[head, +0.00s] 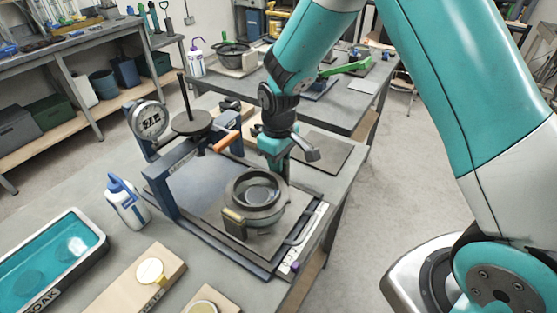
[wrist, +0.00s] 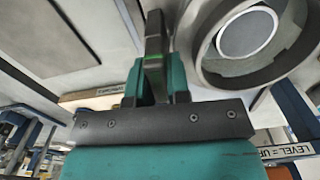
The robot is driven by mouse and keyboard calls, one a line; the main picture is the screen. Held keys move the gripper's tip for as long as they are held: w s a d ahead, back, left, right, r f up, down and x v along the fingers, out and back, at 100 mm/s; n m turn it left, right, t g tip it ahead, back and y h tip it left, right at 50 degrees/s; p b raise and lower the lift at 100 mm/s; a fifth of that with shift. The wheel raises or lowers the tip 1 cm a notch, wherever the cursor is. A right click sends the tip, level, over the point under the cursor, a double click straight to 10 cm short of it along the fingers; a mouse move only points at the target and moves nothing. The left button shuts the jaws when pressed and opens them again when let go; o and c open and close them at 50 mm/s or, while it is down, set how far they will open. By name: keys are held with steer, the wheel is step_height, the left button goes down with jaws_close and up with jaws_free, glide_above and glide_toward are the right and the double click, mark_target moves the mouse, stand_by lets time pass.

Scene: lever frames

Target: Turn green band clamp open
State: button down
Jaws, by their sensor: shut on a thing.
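My gripper (head: 275,160) is at the far side of a round dark ring (head: 257,200) on the press base in the head view. In the wrist view my gripper (wrist: 155,85) has its teal fingers shut on a dark lever with a green mark (wrist: 153,47), which I take to be the band clamp's lever. The lever's free part extends beyond the fingertips. The ring (wrist: 212,72) is to its right, a short way from the fingers. In the head view my gripper hides the lever, and how it joins the ring does not show.
The press frame (head: 160,190) has an orange-handled bar (head: 227,140) near my wrist. A white bottle (head: 127,203) and a teal soak tray (head: 55,258) are at left. A green lever (head: 345,68) is on the back table. Open floor is at right.

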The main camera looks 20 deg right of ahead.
steer(key=shift+n, duration=0.5)
steer(key=c, duration=1.1)
jaws_free()
steer(key=shift+r, duration=0.1)
step_height(320, 180, up, 17)
steer(key=shift+r+b, duration=0.15)
steer(key=shift+b, duration=0.85)
